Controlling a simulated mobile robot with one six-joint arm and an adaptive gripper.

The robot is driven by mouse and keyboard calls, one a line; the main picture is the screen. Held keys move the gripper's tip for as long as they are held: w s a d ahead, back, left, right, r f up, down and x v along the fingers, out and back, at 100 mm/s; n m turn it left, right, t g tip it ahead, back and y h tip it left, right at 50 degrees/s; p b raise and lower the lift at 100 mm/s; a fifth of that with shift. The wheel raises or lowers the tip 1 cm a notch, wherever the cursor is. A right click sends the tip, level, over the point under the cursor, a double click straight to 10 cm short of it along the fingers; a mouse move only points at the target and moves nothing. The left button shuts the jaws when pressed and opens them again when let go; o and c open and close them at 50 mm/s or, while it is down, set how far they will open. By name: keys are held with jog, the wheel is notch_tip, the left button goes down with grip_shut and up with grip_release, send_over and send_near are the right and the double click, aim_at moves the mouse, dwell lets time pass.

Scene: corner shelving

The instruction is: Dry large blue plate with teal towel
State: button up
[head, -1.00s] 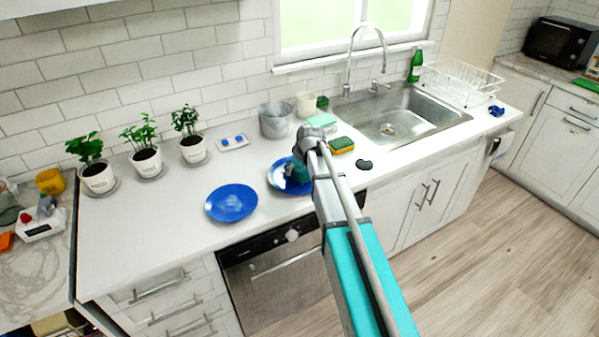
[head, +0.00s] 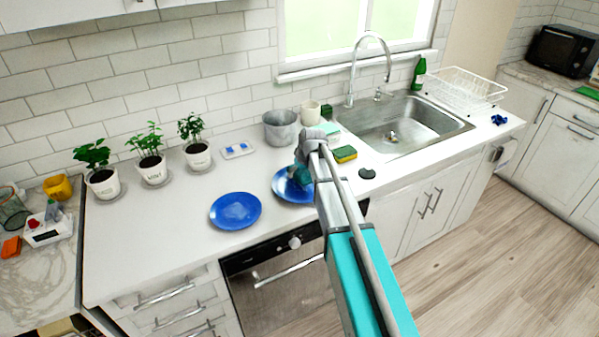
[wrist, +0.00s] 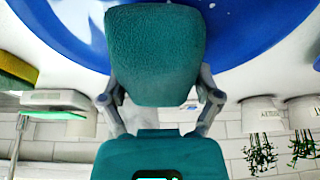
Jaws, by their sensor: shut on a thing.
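Two blue plates lie on the white counter. The left plate (head: 235,211) is fully in view and bare. The right plate (head: 284,190) is partly hidden by my arm and has pale marks on it. In the wrist view, a blue plate (wrist: 245,40) with a few white spots fills the upper part. A folded teal towel (wrist: 155,55) is between the fingers of my gripper (wrist: 160,95), over the plate's edge. My gripper is shut on the towel. In the head view, the towel (head: 299,175) is at the right plate; whether it touches is hard to tell.
A metal pot (head: 281,128), a white cup (head: 311,113) and a yellow-green sponge (head: 345,154) stand near the plates. The sink (head: 400,125) is to the right. Potted plants (head: 152,168) line the wall at left.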

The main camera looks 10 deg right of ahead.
jog(key=shift+r+p, duration=1.8)
jog(key=shift+r, duration=0.3)
jog(key=shift+r+p, duration=1.5)
jog(key=shift+f, duration=0.1)
jog(key=shift+s+a+f+b, duration=0.1)
jog(key=shift+a+f+b, duration=0.25)
jog(key=shift+f+b, duration=0.2)
jog(key=shift+r, duration=0.1)
